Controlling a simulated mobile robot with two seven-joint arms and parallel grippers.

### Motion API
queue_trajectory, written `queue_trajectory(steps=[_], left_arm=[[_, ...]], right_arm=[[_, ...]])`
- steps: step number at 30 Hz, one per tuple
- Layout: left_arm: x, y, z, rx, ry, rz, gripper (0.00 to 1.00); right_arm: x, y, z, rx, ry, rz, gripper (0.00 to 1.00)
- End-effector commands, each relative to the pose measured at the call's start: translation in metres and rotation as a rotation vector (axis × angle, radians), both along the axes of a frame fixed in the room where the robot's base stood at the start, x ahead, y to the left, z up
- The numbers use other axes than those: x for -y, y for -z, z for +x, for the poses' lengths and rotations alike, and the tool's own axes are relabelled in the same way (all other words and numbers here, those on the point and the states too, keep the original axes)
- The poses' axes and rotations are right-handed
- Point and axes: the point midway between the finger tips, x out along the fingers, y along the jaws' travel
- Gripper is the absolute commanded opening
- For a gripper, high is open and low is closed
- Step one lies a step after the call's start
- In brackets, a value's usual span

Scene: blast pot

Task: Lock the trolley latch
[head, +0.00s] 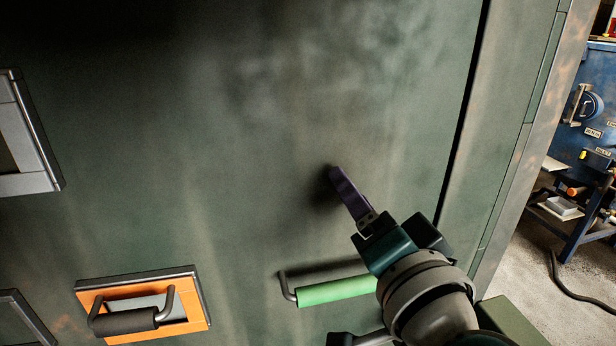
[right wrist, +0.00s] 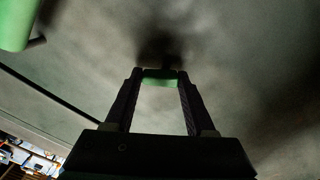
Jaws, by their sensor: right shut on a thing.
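My right gripper (head: 336,174) reaches up to a dark green metal panel (head: 250,150). Its dark purple finger nearly touches the panel. In the right wrist view, the two dark fingers (right wrist: 160,80) stand apart with a small light green piece (right wrist: 160,76) between their tips. The gripper is shut on this piece, which looks like a latch grip on the panel. The fingers hide it in the head view, and I cannot tell whether the latch is locked. My left gripper is not in view.
A handle with a green grip (head: 335,290) is on the panel below the right gripper; its end shows in the right wrist view (right wrist: 15,25). An orange plate (head: 195,310) with a dark-gripped handle is at lower left. A blue machine (head: 590,65) stands beyond the right edge.

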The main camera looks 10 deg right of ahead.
Motion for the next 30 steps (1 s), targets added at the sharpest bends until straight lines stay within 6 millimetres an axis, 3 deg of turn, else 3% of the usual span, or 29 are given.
queue_trajectory(steps=[18,30], left_arm=[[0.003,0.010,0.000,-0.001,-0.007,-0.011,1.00],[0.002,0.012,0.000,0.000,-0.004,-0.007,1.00]], right_arm=[[-0.004,0.002,0.000,-0.017,0.000,0.525,0.00],[-0.005,0.001,0.000,-0.022,0.000,0.664,0.00]])
